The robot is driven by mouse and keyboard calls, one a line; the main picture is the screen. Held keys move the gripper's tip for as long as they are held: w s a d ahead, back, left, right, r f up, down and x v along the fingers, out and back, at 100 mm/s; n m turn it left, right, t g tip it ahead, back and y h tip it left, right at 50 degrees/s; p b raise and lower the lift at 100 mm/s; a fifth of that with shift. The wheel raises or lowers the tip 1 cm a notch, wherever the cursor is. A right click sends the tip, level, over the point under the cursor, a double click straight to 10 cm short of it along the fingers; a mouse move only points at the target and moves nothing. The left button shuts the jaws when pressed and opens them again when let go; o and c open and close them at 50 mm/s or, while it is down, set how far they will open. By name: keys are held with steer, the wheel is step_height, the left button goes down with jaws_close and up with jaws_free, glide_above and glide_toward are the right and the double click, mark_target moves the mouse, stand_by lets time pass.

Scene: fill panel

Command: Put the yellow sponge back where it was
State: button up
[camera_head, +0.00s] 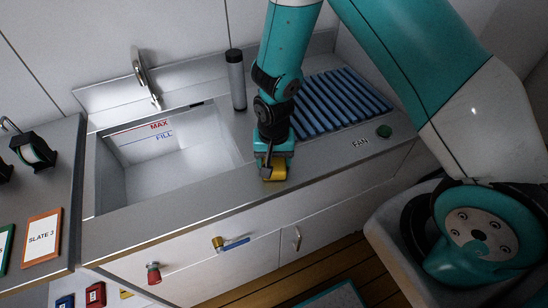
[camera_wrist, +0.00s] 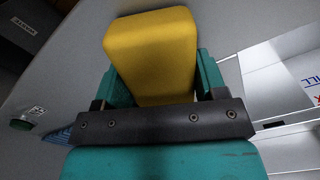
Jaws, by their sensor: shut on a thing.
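The yellow sponge (camera_head: 273,172) is between the fingers of my gripper (camera_head: 268,164), at the front part of the grey counter, just right of the sink basin. In the wrist view the sponge (camera_wrist: 152,55) fills the space between both teal fingers of my gripper (camera_wrist: 155,88), and they are shut on it. The sponge sits at or just above the counter surface; I cannot tell whether it touches. Its lower side is hidden.
The empty sink (camera_head: 165,165) with MAX and FILL marks lies left of my gripper. A grey cylinder (camera_head: 236,80) stands behind. A blue ribbed rack (camera_head: 340,103) and a green FAN button (camera_head: 384,131) are to the right.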

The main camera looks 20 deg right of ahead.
steer(key=o, duration=0.9)
step_height(320, 180, up, 12)
steer(key=b, duration=0.2)
steer(key=s+a+r+n+y, duration=0.1)
steer(key=s+r+n, duration=0.3)
steer(key=s+r, duration=0.1)
steer(key=s+a+r+n+y, duration=0.1)
steer(key=s+a+r+n, duration=0.1)
steer(key=s+r+n, duration=0.2)
steer(key=s+a+r+n+y, duration=0.1)
steer(key=s+r+n+y, duration=0.1)
steer(key=s+r, duration=0.6)
steer(key=shift+s+a+r+n, duration=0.1)
steer(key=shift+s+a+n, duration=0.05)
steer(key=shift+s+n, duration=0.35)
steer(key=shift+s+a+r+n, duration=0.1)
steer(key=shift+s+a+n, duration=0.05)
steer(key=shift+s+n, duration=0.3)
